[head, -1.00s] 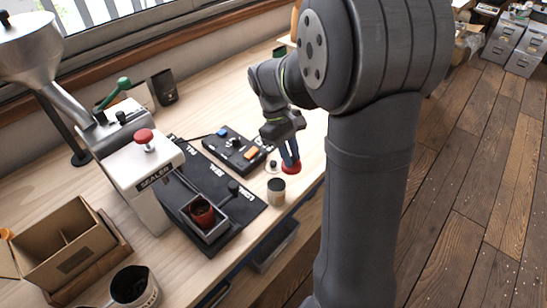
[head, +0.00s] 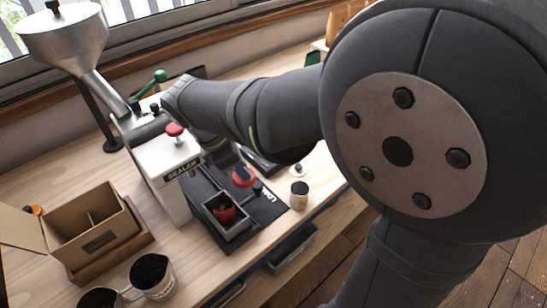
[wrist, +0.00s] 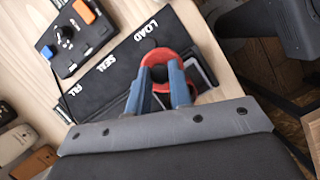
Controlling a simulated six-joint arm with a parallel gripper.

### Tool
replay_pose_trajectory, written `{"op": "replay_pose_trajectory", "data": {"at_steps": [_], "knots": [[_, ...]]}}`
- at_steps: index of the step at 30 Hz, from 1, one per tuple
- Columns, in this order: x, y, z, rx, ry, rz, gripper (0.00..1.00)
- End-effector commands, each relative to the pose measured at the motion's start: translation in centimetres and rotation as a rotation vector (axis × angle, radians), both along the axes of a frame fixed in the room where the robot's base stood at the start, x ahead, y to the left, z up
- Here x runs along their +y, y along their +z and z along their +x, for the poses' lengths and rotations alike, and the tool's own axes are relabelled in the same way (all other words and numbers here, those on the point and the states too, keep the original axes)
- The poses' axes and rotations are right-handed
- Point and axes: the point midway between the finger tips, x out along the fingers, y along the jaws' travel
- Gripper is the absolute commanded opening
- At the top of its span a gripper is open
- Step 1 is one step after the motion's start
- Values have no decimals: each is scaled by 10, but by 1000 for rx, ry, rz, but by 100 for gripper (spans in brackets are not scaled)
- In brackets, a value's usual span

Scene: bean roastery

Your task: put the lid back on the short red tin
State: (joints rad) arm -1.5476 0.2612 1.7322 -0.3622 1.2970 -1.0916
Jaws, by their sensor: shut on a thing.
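The short red tin (head: 224,211) stands in the square grey holder (head: 233,232) on the black mat, its top open in the head view. The red lid (head: 243,177) is held by my gripper (head: 241,171), above and slightly right of the tin, apart from it. In the wrist view the red lid (wrist: 180,54) shows as a red round with a dark middle between the blue fingers of my gripper (wrist: 161,82). The lid hides most of what is under it there, and I cannot make out the tin.
The sealer (head: 170,165) with its red knob stands left of the holder. A cream-labelled tin (head: 299,196) and a pale lid with a dark knob (head: 297,171) stand to the right. A control box (wrist: 75,38) lies beyond the mat. A cardboard box (head: 95,225) and metal cups (head: 152,275) are left.

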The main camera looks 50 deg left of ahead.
Motion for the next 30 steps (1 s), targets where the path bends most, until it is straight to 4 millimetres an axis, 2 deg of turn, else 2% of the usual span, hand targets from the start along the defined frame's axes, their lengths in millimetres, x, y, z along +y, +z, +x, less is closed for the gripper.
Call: {"op": "replay_pose_trajectory", "data": {"at_steps": [1,3,6,10,17,30], "knots": [[2,3,-15,-4,76,0,0],[3,6,-31,-8,166,-1,0],[4,10,-48,-13,267,-4,0],[4,13,-61,-19,347,-6,0],[4,7,-66,-21,380,-10,0],[4,-34,-66,-20,376,-9,0]]}}
